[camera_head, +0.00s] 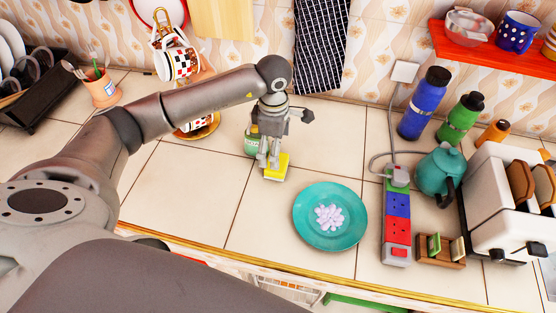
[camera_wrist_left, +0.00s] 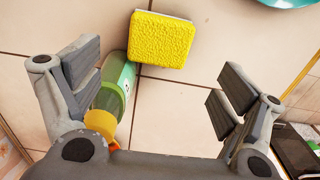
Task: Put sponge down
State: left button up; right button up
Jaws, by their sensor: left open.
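A yellow sponge (camera_head: 276,168) lies on the tiled counter, just below my left gripper (camera_head: 268,160) in the head view. In the left wrist view the sponge (camera_wrist_left: 162,39) shows its rough yellow face beyond the open fingers, with a pale layer along one edge. My left gripper (camera_wrist_left: 158,88) is open, with its fingers wide apart and nothing between them touching both. I cannot tell the exact gap between fingertips and sponge. My right gripper is not in these views.
A teal plate (camera_head: 343,245) with pale pieces lies to the right. A power strip (camera_head: 397,232) is farther right.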

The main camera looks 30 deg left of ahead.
aim_at(279, 175)
pick_arm(q)
notch_tip(279, 175, down, 2)
jog(key=shift+f, duration=0.15)
notch_tip(279, 175, down, 4)
jog(key=shift+r+p, duration=0.1)
jog(key=shift+p, duration=0.7)
jog(key=shift+f, duration=0.45)
jog(key=shift+w, duration=0.1)
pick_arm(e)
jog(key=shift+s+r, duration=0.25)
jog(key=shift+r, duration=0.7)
pick_arm(q)
jog(key=c, duration=1)
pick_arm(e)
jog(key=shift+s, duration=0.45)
pick_arm(q)
jog(key=shift+r, duration=0.1)
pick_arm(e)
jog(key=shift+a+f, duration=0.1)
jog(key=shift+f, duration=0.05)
